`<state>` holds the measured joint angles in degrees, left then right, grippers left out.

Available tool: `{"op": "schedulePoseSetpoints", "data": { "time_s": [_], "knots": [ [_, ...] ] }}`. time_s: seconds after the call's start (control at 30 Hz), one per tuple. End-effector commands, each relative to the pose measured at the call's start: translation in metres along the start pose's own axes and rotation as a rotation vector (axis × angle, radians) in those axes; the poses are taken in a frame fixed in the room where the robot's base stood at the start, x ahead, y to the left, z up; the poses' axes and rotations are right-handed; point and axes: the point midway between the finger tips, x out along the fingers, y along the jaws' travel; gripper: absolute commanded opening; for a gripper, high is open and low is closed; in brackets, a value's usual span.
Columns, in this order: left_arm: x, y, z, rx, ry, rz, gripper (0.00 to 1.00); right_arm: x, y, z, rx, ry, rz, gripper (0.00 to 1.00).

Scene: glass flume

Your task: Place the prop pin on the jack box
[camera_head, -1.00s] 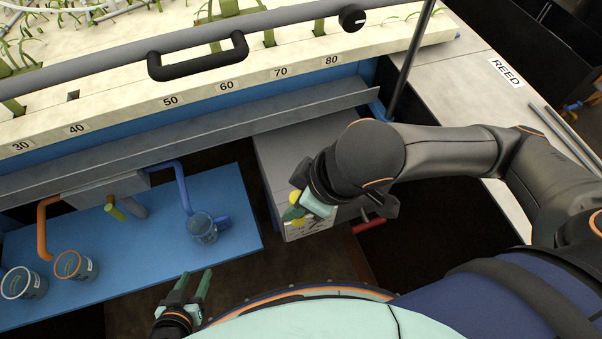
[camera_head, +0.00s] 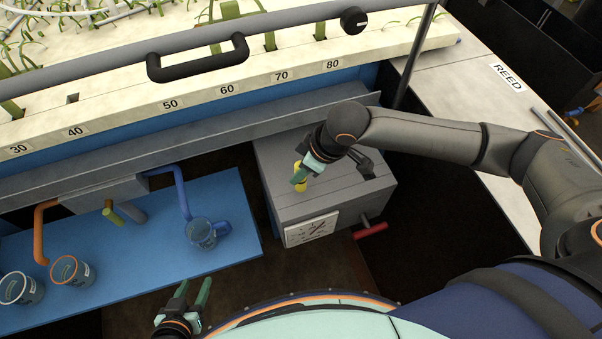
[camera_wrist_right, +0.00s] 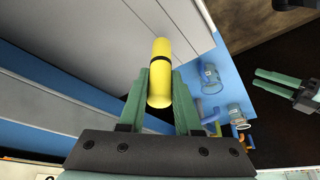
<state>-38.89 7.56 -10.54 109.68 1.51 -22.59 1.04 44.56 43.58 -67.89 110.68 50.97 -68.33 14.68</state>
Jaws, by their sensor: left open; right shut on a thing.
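The prop pin is a yellow rod with a black band. It shows in the right wrist view (camera_wrist_right: 160,72), and partly in the head view (camera_head: 299,183). My right gripper (camera_head: 306,174) is shut on it, with the pin's end sticking out past the fingertips. The jack box (camera_head: 318,205) is a grey box with a white label on its front and a red-handled crank. The pin and right gripper are over the box's top at its left part; whether the pin touches the top I cannot tell. My left gripper (camera_head: 192,296) is open and empty, low in the head view.
A blue board (camera_head: 130,240) left of the box carries cups, including a blue one (camera_head: 201,233), and bent coloured pipes (camera_head: 182,190). A grey ledge (camera_head: 190,145) of the flume runs behind the box. The red crank handle (camera_head: 370,231) sticks out in front.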

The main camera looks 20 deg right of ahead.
Motion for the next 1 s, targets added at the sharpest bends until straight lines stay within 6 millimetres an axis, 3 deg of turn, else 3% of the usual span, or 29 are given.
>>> {"op": "schedulePoseSetpoints", "data": {
  "time_s": [0.13, 0.5, 0.53, 0.8, 1.0],
  "knots": [
    [0.0, 0.0, 0.0, -0.001, 0.0, 0.0, 0.5, 0.015, -0.001, 0.007, -0.001, 0.0, -0.001, 0.0],
    [0.0, 0.0, 0.0, -0.001, -0.001, 0.0, 0.5, 0.019, -0.001, 0.008, -0.001, 0.0, 0.0, 0.0],
    [0.0, 0.0, 0.0, -0.001, -0.001, 0.0, 0.5, 0.019, -0.001, 0.009, -0.001, -0.001, 0.0, 0.33],
    [0.0, 0.0, 0.0, -0.001, -0.001, 0.0, 0.5, 0.019, -0.001, 0.008, -0.001, 0.0, 0.0, 0.62],
    [0.0, 0.0, 0.0, -0.001, -0.001, 0.0, 0.5, 0.019, -0.001, 0.008, -0.001, 0.0, 0.0, 0.62]
  ]
}}
